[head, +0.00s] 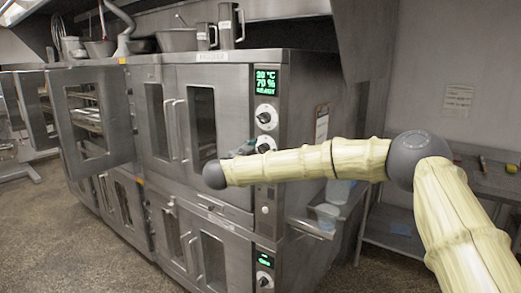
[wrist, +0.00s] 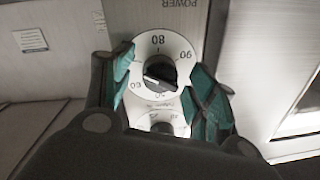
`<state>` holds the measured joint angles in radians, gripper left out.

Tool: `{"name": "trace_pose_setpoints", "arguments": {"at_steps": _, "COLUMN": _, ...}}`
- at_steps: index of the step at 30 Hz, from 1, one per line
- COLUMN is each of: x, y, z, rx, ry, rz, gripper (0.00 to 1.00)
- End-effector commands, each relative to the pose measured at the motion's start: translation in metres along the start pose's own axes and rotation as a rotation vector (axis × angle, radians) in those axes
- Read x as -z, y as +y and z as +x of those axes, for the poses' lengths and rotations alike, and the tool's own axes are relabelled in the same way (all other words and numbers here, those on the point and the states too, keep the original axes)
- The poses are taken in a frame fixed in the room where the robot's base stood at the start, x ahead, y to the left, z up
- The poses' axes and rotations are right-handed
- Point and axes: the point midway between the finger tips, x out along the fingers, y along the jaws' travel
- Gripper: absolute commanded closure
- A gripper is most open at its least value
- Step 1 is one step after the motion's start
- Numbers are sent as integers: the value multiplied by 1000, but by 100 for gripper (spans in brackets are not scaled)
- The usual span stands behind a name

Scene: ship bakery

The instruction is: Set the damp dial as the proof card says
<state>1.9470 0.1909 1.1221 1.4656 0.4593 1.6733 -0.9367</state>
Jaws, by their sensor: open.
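The damp dial (wrist: 160,74) is a white disc with a dark knob, seen upside down in the wrist view with 60, 80 and 90 on its scale. In the head view the same dial (head: 264,143) is the lower of two on the upper oven's panel. My gripper (wrist: 168,85) is open, its green-padded fingers on either side of this dial; contact with the knob cannot be told. In the head view my gripper (head: 243,149) is partly hidden by my arm. The green display (head: 265,80) reads about 30 °C, 70 % and READY. A clipboard card (head: 321,124) hangs on the oven's side, unreadable.
Another dial (head: 265,112) sits just above and shows partly in the wrist view (wrist: 162,128). A POWER label (wrist: 180,3) is near the damp dial. An oven door (head: 95,122) stands open at left. A wall sheet (head: 458,99) is unreadable.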

Motion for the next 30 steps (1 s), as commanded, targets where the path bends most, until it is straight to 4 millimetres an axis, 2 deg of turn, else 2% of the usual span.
{"name": "trace_pose_setpoints", "arguments": {"at_steps": 11, "x": -1, "y": 0, "z": 4, "rx": 1, "ry": 0, "rz": -1, "gripper": 44}}
{"name": "trace_pose_setpoints", "arguments": {"at_steps": 18, "x": -1, "y": 0, "z": 4, "rx": 1, "ry": 0, "rz": -1, "gripper": 88}}
{"name": "trace_pose_setpoints", "arguments": {"at_steps": 30, "x": -3, "y": 1, "z": 4, "rx": 3, "ry": 6, "rz": 56, "gripper": 88}}
